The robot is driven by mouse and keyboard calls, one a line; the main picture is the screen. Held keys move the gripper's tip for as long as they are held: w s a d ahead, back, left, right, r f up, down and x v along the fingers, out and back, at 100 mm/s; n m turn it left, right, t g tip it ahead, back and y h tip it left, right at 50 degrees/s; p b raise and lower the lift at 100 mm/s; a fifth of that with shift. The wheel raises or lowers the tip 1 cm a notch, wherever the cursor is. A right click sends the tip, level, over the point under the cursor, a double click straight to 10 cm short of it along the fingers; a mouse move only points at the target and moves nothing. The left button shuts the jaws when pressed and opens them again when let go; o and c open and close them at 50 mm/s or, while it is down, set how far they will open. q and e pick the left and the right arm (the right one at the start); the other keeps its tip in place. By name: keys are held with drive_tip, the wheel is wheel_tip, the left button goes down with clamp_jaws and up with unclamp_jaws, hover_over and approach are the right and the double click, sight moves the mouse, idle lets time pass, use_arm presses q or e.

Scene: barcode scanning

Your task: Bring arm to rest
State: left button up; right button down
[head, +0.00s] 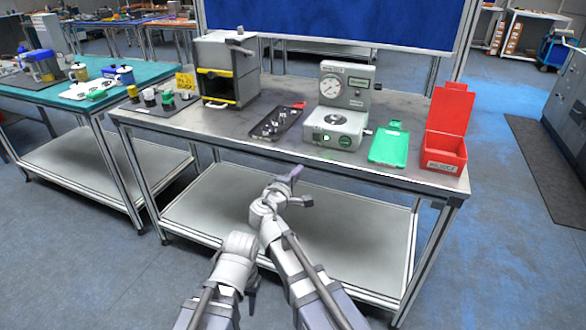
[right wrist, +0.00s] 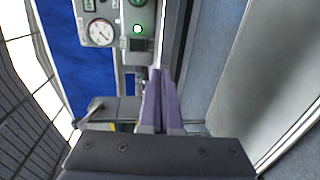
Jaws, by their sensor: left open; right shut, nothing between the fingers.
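My right gripper (head: 297,172) is in front of the workbench's front edge, apart from the bench. In the right wrist view its two purple fingers (right wrist: 160,74) lie together, shut with nothing between them. My left gripper (head: 251,289) hangs lower and further left, in front of the bench's lower shelf. It is open and empty, and largely hidden by my own wrist.
The workbench (head: 230,139) carries a grey machine (head: 228,70), a black parts tray (head: 277,125), a gauge device (head: 345,95), a green tray (head: 389,146) and an open red bin (head: 444,155). A green-topped table (head: 140,73) stands left.

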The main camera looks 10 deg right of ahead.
idle(0.3)
drive_tip(key=s+d+f+m+g+y, duration=0.2)
drive_tip(key=s+d+f+m+g, duration=0.3)
drive_tip(key=s+f, duration=0.35)
drive_tip(key=s+d+f+m+g+y, duration=0.25)
drive_tip(key=s+f+m+g, duration=0.3)
drive_tip(key=s+f, duration=0.3)
drive_tip(key=s+a+f+n+g+y, duration=0.2)
drive_tip(key=s+a+g+y, duration=0.15)
drive_tip(key=s+a, duration=0.9)
wheel_tip(320, 180, up, 16)
drive_tip(key=w+a+h+p, duration=0.1)
drive_tip(key=p, duration=1.4)
drive_tip(key=shift+a+p, duration=0.25)
drive_tip(key=shift+p, duration=0.15)
